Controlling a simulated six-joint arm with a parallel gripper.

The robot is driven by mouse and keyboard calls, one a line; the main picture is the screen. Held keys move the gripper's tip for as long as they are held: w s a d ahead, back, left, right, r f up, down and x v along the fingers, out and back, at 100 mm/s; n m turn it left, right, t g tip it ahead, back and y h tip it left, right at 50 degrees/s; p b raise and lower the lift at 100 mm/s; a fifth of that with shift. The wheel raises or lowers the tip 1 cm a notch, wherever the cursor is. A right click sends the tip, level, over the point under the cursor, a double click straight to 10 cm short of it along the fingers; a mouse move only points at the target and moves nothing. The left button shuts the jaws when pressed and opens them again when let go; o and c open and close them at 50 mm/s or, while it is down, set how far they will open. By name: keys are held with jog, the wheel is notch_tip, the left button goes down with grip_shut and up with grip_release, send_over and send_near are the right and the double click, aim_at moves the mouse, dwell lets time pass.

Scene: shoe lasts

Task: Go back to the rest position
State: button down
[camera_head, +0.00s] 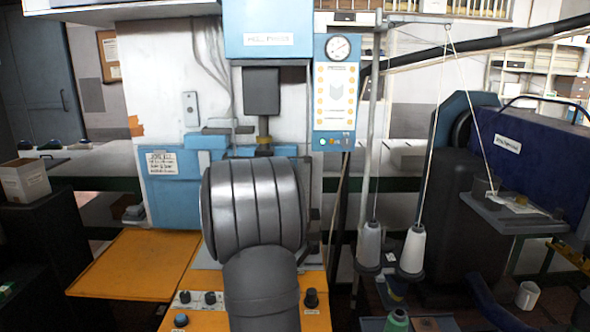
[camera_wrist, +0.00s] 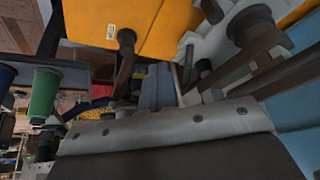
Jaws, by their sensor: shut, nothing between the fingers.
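My own arm (camera_head: 253,210) fills the middle of the head view as thick grey links with dark bands, in front of the machine. My gripper is hidden behind it in that view. In the wrist view, a grey bolted part across the bottom looks like my gripper (camera_wrist: 165,128), close to the camera. It is shut and nothing shows held in it. Its fingertips cannot be made out clearly. No shoe last can be clearly told in either view.
A white and blue machine (camera_head: 271,30) with a pressure gauge (camera_head: 339,47) stands behind my arm. Its orange table (camera_head: 135,264) spreads left. Thread cones (camera_head: 411,251) and a blue machine (camera_head: 535,155) stand right. A white box (camera_head: 25,180) is far left. Green spool (camera_wrist: 44,97) shows in the wrist view.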

jog(key=a+r+m+g+y, duration=0.3)
jog(key=a+r+m+y, duration=0.1)
jog(key=m, duration=0.4)
notch_tip(320, 180, down, 10)
jog(key=r, duration=0.1)
notch_tip(320, 180, up, 9)
jog(key=shift+s, duration=0.35)
jog(key=shift+d, duration=0.1)
dwell(1.5)
